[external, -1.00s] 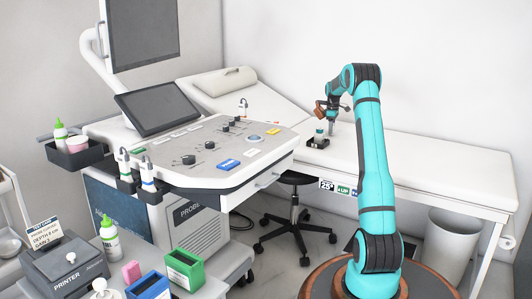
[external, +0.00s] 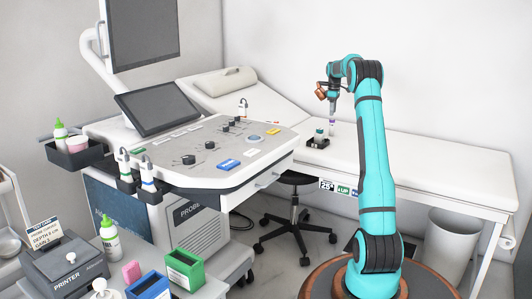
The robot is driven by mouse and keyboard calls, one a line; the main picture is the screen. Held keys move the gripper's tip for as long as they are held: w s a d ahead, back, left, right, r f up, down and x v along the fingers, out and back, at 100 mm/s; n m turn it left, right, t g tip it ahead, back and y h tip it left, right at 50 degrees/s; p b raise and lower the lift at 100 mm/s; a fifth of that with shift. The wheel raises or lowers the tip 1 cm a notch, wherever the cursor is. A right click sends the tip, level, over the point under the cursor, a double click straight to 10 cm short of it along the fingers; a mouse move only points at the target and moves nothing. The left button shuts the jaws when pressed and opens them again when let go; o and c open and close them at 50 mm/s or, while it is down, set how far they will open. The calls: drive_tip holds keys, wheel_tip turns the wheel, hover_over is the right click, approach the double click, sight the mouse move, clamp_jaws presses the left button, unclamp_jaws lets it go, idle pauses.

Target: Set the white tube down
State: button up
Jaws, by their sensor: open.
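The white tube (external: 332,130) is small in the external view and shows a purple band near its top. It stands upright on the white couch top, just right of a small black tray (external: 317,144). My gripper (external: 333,112) is open and points down directly above the tube. At this size I cannot tell whether a fingertip still touches the tube.
A white and teal container (external: 319,134) stands in the black tray, close left of the tube. The couch (external: 420,160) is clear to the right. The ultrasound console (external: 215,155) stands to the left, with a stool (external: 294,215) below.

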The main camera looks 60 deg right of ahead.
drive_tip(key=shift+r, duration=1)
drive_tip(key=w+a+r+t+h, duration=0.1)
drive_tip(key=w+a+r, duration=0.2)
drive_tip(key=a+r, duration=0.5)
drive_tip(key=w+a+r+t+h, duration=0.1)
drive_tip(key=w+a+r+t, duration=0.2)
drive_tip(key=a, duration=0.8)
drive_tip(key=w+a+r+h, duration=0.25)
drive_tip(key=a+r, duration=0.35)
drive_tip(key=a, duration=0.4)
drive_tip(key=s+a+r+t, duration=0.1)
drive_tip(key=a+r+t, duration=0.15)
drive_tip(key=a, duration=0.55)
drive_tip(key=s+a+r+m+t, duration=0.1)
drive_tip(key=a+r, duration=0.2)
drive_tip(key=a, duration=0.4)
drive_tip(key=s+a+r+t, duration=0.2)
drive_tip(key=a+r, duration=0.1)
drive_tip(key=a, duration=0.5)
drive_tip(key=s+a+m+t+y, duration=0.1)
drive_tip(key=s+a+t+y, duration=0.3)
drive_tip(key=s+a, duration=1.8)
drive_tip(key=a+t, duration=0.2)
drive_tip(key=t, duration=0.2)
drive_tip(key=shift+f, duration=0.35)
drive_tip(key=shift+y, duration=0.25)
